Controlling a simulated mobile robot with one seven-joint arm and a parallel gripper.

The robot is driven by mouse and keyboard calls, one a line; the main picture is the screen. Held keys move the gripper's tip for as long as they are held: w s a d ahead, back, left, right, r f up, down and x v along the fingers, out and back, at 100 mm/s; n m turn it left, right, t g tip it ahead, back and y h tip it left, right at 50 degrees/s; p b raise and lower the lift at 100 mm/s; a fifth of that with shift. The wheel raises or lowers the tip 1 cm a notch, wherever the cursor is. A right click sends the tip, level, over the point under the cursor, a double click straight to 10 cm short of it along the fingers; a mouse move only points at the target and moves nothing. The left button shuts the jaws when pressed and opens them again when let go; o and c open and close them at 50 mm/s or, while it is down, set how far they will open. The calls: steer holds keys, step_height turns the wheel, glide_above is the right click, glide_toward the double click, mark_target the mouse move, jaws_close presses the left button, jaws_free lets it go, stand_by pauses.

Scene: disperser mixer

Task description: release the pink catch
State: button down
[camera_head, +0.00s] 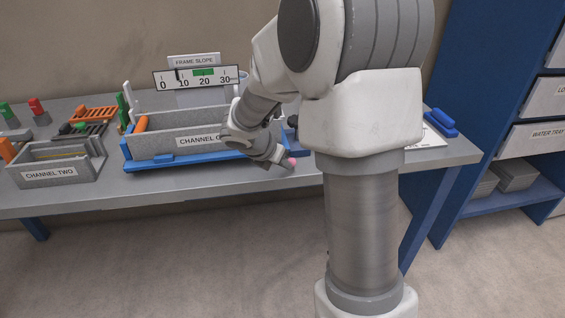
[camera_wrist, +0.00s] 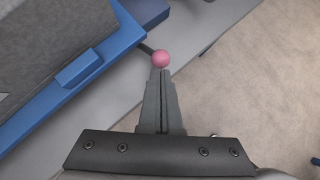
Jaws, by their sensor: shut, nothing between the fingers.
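The pink catch (camera_wrist: 161,59) is a small round pink knob on a dark stem, at the right end of the blue frame (camera_wrist: 118,50) near the front edge of the bench. In the wrist view my gripper (camera_wrist: 162,72) is shut and empty, and its fingertips are right at the knob; I cannot tell whether they touch it. In the head view the pink knob (camera_head: 292,161) shows just beyond my wrist, and my arm hides the frame's right end. The blue frame holds the grey channel one trough (camera_head: 165,146), whose label is partly covered by my arm.
A frame slope scale (camera_head: 196,77) stands behind the trough. The channel two box (camera_head: 50,174) and small coloured parts are at the left. A blue shelf unit (camera_head: 500,110) stands at the right. The floor in front of the bench (camera_head: 150,194) is clear.

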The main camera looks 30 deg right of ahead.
steer(key=shift+s+d+n+t, duration=0.25)
steer(key=shift+d+n+t, duration=0.15)
steer(key=shift+n, duration=0.3)
steer(key=d+n, duration=0.1)
steer(key=d+n+t+y, duration=0.1)
steer(key=d+n+y, duration=0.1)
steer(key=n, duration=0.1)
steer(key=shift+s+d+t+p, duration=0.2)
steer(key=shift+s+t+p, duration=0.1)
steer(key=shift+t+p, duration=0.1)
steer(key=shift+a, duration=0.1)
steer(key=shift+w+a, duration=0.45)
steer(key=shift+a, duration=0.15)
steer(key=shift+s, duration=0.1)
stand_by(0.4)
